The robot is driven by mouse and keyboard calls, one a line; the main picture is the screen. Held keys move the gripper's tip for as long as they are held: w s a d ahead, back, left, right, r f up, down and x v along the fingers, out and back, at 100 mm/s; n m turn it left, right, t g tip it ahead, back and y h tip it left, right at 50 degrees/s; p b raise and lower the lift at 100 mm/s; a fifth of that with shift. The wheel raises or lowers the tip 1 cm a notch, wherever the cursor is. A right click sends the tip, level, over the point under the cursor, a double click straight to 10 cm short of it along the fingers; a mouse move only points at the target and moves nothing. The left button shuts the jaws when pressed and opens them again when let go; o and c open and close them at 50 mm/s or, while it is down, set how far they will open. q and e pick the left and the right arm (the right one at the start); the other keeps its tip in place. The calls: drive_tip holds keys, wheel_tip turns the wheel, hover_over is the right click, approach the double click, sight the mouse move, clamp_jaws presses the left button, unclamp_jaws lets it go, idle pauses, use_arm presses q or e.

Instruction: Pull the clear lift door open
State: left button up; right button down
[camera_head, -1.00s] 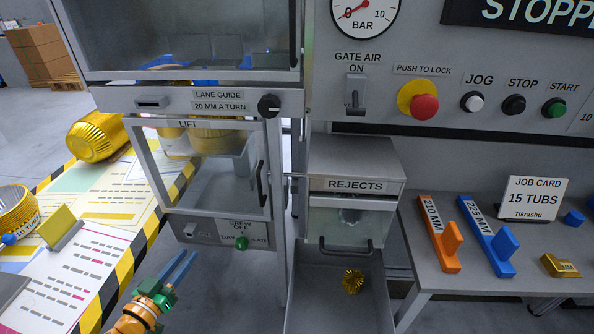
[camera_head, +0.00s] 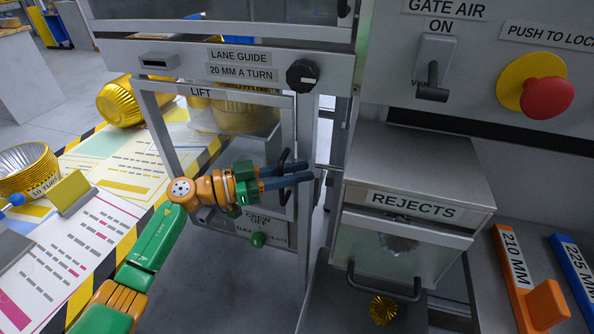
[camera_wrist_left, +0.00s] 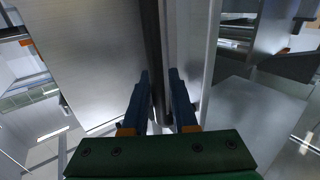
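The clear lift door (camera_head: 185,135) has a grey frame and sits below the LANE GUIDE panel in the head view. I cannot tell whether it is fully closed. Its dark upright handle (camera_head: 286,158) is at the door's right edge. My left gripper (camera_head: 312,172) reaches across the door, with its two blue fingers apart at the handle and partly hiding it. In the left wrist view a dark bar (camera_wrist_left: 152,35), seemingly the handle, runs between the fingers of the left gripper (camera_wrist_left: 159,74), which look open around it. My right gripper is not in view.
The REJECTS box (camera_head: 410,165) with its own handle stands close right of the fingertips. A striped-edge table (camera_head: 75,215) with gold tubs is at left.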

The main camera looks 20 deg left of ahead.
use_arm(q)
drive_tip(key=shift+s, duration=0.1)
clamp_jaws()
idle(1.2)
